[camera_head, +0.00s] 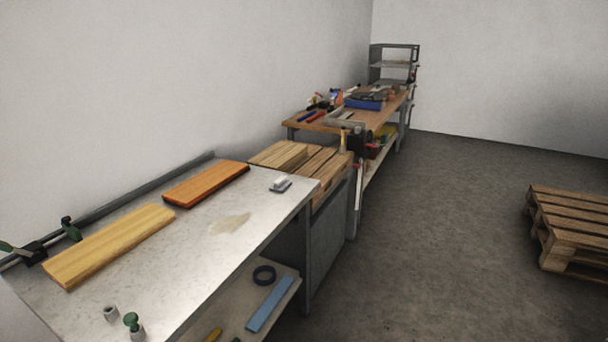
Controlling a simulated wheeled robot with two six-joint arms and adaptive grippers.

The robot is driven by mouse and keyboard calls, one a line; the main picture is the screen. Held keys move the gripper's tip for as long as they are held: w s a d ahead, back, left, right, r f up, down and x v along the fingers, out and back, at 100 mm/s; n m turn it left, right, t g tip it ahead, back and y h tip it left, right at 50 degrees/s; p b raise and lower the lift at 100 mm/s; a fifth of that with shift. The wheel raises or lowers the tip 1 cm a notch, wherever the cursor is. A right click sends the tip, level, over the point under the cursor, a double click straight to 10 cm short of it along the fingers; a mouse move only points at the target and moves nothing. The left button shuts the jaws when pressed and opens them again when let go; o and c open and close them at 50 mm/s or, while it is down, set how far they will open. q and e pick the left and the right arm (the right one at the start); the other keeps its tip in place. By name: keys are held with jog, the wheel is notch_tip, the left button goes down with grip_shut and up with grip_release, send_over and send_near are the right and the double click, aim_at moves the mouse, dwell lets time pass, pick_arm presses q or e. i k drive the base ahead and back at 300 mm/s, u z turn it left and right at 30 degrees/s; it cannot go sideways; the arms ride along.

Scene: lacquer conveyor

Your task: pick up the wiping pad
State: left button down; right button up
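A small pad with a light handle on a grey base, which looks like the wiping pad (281,185), lies on the light grey worktable (190,262) near its far right corner. A pale tan stain or spill (230,223) is on the tabletop a little nearer and to the left of the pad. Neither of my grippers shows in the head view, and nothing touches the pad.
A yellow board (110,243) and an orange-brown board (207,184) lie along the wall side. A green-topped object (132,322) stands at the front edge. A wooden crate or pallet (300,160) adjoins the table's far end. Floor to the right is clear up to a pallet (572,222).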

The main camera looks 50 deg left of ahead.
aim_at(282, 184)
jog(key=u, duration=0.3)
jog(key=i, duration=1.3)
jog(key=u, duration=1.25)
jog(key=i, duration=0.95)
jog(key=u, duration=1.05)
